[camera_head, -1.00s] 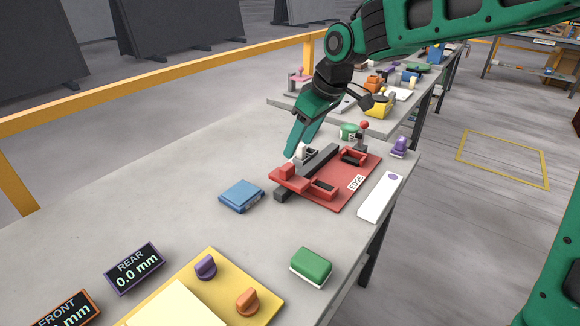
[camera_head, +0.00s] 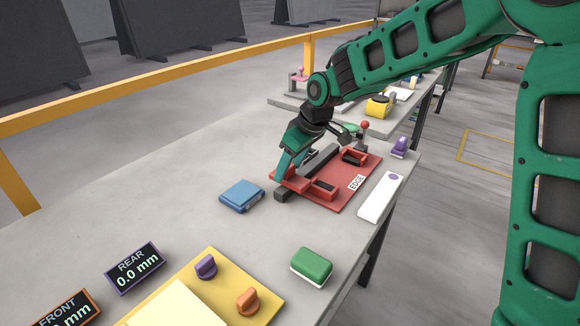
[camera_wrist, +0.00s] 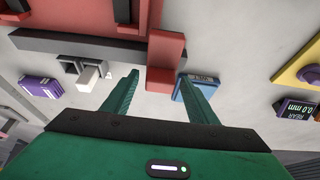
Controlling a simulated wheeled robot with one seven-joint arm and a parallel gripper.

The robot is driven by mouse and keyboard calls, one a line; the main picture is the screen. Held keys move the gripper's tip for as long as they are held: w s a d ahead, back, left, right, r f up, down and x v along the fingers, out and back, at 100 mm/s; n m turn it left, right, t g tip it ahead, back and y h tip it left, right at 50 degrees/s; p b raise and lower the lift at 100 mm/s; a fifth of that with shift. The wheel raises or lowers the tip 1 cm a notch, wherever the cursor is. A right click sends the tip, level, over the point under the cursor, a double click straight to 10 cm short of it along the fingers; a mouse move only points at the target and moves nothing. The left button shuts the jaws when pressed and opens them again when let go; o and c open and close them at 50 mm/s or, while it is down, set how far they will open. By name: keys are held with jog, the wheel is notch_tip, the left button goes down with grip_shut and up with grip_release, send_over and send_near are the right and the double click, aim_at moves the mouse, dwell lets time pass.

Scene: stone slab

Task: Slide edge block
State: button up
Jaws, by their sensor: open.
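The red fixture plate (camera_head: 328,203) with an EDGE label lies on the stone slab. A dark grey bar (camera_head: 282,196) crosses it and shows in the wrist view (camera_wrist: 80,44). A red block (camera_wrist: 165,58) sits across the bar near its near end, with a tab sticking out past the bar. It also shows in the head view (camera_head: 298,185). My gripper (camera_wrist: 159,77) is open, with its fingertips on either side of the red tab. In the head view my gripper (camera_head: 279,177) hides part of the red block. I cannot tell whether the fingers touch it.
A blue block (camera_head: 241,196) lies just left of the fixture. A white strip (camera_head: 380,200) and a green block (camera_head: 312,266) lie near the right edge. The REAR display (camera_head: 135,268) reads 0.0 mm. A yellow panel (camera_head: 265,303) carries two knobs.

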grip_shut()
jog(key=w+d, duration=0.4)
jog(key=w, duration=0.1)
jog(key=w+d, duration=0.2)
jog(key=shift+w, duration=0.3)
grip_release()
jog(key=v, duration=1)
jog(key=shift+d+r, duration=0.15)
jog(key=shift+r, duration=0.2)
jog(key=shift+s, duration=0.1)
